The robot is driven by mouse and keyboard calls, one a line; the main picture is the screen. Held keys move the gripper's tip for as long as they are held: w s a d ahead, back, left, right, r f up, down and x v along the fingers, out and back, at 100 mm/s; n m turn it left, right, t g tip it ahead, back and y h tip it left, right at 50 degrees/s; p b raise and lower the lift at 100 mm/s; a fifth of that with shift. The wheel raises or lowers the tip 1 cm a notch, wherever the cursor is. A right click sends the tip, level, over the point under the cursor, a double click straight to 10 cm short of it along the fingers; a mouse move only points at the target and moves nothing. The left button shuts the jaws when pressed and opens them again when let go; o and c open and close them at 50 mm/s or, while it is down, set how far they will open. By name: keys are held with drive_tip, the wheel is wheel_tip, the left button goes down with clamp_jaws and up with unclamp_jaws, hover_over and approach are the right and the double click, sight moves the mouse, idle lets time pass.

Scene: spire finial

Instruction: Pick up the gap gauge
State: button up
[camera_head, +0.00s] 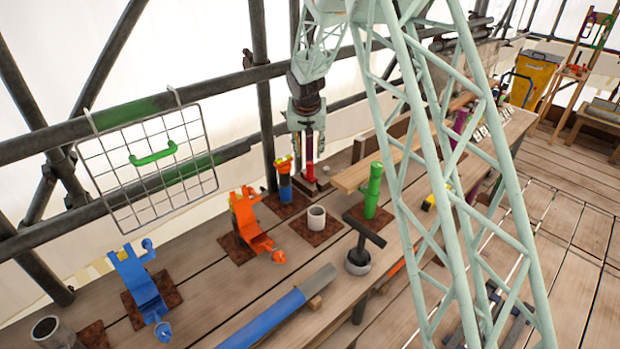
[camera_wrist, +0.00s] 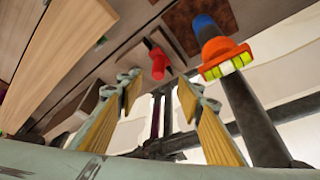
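No part is labelled as the gap gauge, so I cannot be sure which it is. A slim red upright piece (camera_head: 309,171) stands directly below my gripper (camera_head: 309,146), on or beside a small dark block at the back of the bench. In the wrist view the red piece (camera_wrist: 158,66) shows beyond the gap between my fingertips (camera_wrist: 158,88). The fingers are apart, with nothing visibly held between them. Whether the red top reaches between the fingertips is hard to tell. A blue tool with an orange and yellow top (camera_head: 285,182) stands just left of it.
The bench (camera_head: 225,293) also holds an orange bracket (camera_head: 247,222), a blue bracket (camera_head: 139,280), a white cup (camera_head: 316,217), a green cylinder (camera_head: 373,190) and a black T-handle (camera_head: 363,235). A wooden plank (camera_head: 355,175) lies right of the red piece. Scaffold tubes run behind.

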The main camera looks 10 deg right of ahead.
sight(310, 169)
drive_tip(key=shift+f, duration=0.1)
drive_tip(key=shift+x, duration=4.2)
drive_tip(key=shift+w+f, duration=0.1)
drive_tip(key=shift+x, duration=2.5)
drive_tip(key=shift+d, duration=0.15)
drive_tip(key=shift+c, duration=0.7)
drive_tip(key=c, duration=1)
drive_tip(key=shift+o, duration=0.2)
